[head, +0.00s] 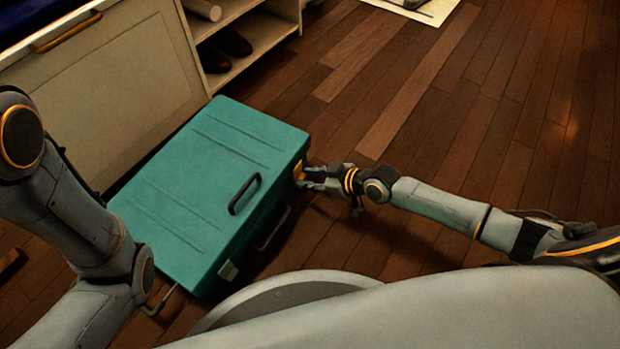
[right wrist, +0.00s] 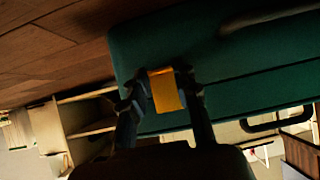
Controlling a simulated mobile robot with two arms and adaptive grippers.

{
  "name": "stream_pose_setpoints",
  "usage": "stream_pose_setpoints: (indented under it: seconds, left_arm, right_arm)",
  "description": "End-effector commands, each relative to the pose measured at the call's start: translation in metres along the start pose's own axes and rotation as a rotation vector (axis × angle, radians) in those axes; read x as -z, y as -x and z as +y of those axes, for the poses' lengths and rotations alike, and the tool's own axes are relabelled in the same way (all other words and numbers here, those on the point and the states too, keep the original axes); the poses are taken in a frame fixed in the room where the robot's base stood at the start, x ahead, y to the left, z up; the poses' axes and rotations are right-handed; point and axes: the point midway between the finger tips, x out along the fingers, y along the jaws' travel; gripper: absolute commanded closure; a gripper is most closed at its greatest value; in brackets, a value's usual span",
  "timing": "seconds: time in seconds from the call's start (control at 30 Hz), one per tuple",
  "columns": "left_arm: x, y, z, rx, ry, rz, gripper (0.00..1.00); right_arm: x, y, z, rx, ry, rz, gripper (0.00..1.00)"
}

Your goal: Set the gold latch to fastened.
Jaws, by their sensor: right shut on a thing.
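The gold latch (head: 299,170) is on the near right end of a teal case (head: 200,185) that lies on the floor. My right gripper (head: 305,175) reaches it from the right and is shut on it. In the right wrist view the gold latch (right wrist: 166,91) sits between the two fingers of the right gripper (right wrist: 165,95), against the teal case (right wrist: 240,65). The fingers hide the latch's sides, and I cannot tell whether it is fastened. My left arm comes in from the left in the head view; its gripper is not in view.
The case has a dark handle (head: 245,194) on top and another on its front side. A cream cabinet (head: 120,85) stands behind it, with shelves (head: 240,60) holding dark shoes (head: 232,42). The wooden floor (head: 480,120) to the right is clear.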

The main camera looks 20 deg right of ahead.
Motion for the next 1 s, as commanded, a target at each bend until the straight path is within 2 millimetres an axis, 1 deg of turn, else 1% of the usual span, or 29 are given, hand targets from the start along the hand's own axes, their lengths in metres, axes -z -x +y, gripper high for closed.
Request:
stream_pose_setpoints:
  seconds: [0.2,0.23,0.27,0.3,0.33,0.63,0.73,0.87,1.0]
  left_arm:
    - [0.000,0.000,0.000,0.000,0.000,0.000,0.60]
    - [0.000,0.000,0.000,0.000,0.000,0.000,0.60]
    - [0.000,0.000,0.000,0.000,0.000,0.000,0.60]
    - [0.000,0.000,0.000,0.000,0.000,-0.001,0.60]
    - [0.000,0.000,0.000,0.000,0.000,-0.001,0.60]
    - [-0.002,0.001,-0.001,0.002,0.000,-0.008,0.60]
    - [-0.001,0.001,-0.001,0.002,0.000,-0.007,0.60]
    - [-0.001,0.001,-0.001,0.002,0.000,-0.005,0.60]
    - [-0.001,0.001,0.000,0.001,0.000,-0.004,0.60]
  right_arm:
    - [0.000,0.000,0.001,-0.001,0.000,0.000,1.00]
    - [0.000,0.000,0.001,-0.001,0.000,0.000,0.66]
    - [0.000,0.000,0.001,-0.001,-0.001,0.000,0.60]
    - [0.000,0.000,0.001,-0.001,-0.001,0.000,0.52]
    - [0.000,0.000,0.001,-0.001,-0.001,0.000,0.47]
    - [0.000,0.001,0.000,0.000,-0.001,-0.001,0.47]
    - [-0.001,0.007,0.001,-0.001,-0.001,-0.002,0.47]
    - [-0.001,0.026,0.001,-0.001,0.000,-0.003,0.47]
    - [-0.002,0.058,0.001,-0.001,0.002,-0.004,0.47]
